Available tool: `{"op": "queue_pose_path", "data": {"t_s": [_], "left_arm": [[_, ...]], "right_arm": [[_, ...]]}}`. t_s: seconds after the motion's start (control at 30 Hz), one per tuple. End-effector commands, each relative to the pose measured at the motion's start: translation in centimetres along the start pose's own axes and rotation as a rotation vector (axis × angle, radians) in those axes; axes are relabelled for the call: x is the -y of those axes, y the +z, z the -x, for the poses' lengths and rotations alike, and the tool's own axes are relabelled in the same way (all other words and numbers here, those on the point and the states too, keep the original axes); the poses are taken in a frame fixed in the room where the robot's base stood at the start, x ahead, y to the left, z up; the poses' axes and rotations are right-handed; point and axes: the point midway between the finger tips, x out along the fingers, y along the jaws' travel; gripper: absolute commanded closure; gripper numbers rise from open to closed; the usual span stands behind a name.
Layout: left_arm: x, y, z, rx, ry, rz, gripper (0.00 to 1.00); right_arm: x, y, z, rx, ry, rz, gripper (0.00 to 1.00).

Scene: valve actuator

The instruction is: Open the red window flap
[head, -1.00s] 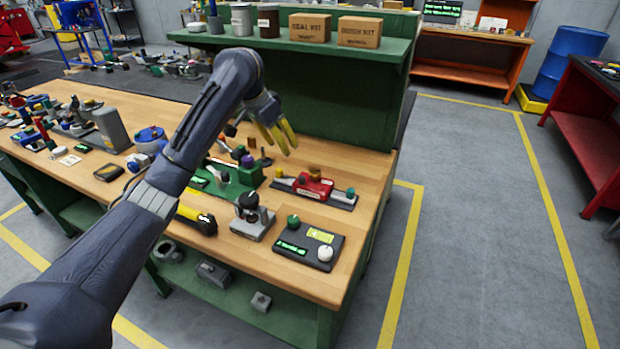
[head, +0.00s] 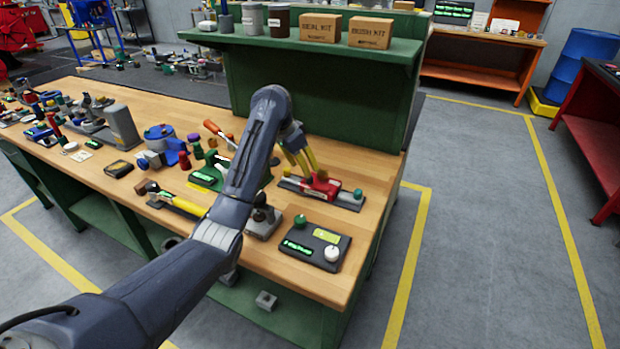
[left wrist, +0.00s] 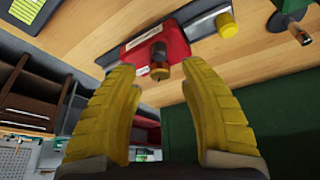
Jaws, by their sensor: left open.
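The red flap unit (head: 318,187) sits on a dark base plate near the right end of the wooden bench. It also shows in the left wrist view (left wrist: 170,55), with a small brown knob (left wrist: 160,64) on it. My left gripper (head: 308,170) is over the red unit in the head view. In the left wrist view its yellow fingers (left wrist: 162,82) are open, with the knob lying between and just beyond the fingertips. I cannot tell whether the fingers touch it. My right gripper is not in view.
A dark control box (head: 312,243) with green and white knobs sits at the bench's front right. A yellow knob (left wrist: 228,24) is close to the red unit. The green back panel (head: 330,105) rises behind. Several devices crowd the bench to the left.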

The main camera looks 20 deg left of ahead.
Motion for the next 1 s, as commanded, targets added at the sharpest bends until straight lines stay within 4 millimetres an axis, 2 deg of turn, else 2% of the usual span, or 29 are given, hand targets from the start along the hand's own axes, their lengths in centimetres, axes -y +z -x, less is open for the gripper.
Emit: {"op": "queue_pose_path", "data": {"t_s": [0.2, 0.5, 0.7, 1.0], "left_arm": [[-0.1, 0.1, -3.2, 0.004, 0.003, 0.003, 0.57], [0.0, 0.0, -6.1, 0.002, 0.001, 0.001, 0.57], [0.0, 0.0, -6.9, 0.000, 0.000, 0.000, 0.57], [0.0, 0.0, -7.0, 0.000, 0.000, -0.001, 0.57]], "right_arm": [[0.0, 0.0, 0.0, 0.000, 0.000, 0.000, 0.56], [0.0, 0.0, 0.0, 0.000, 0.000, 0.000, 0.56], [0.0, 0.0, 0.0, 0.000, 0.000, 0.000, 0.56], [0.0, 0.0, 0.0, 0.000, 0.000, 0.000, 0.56]]}}
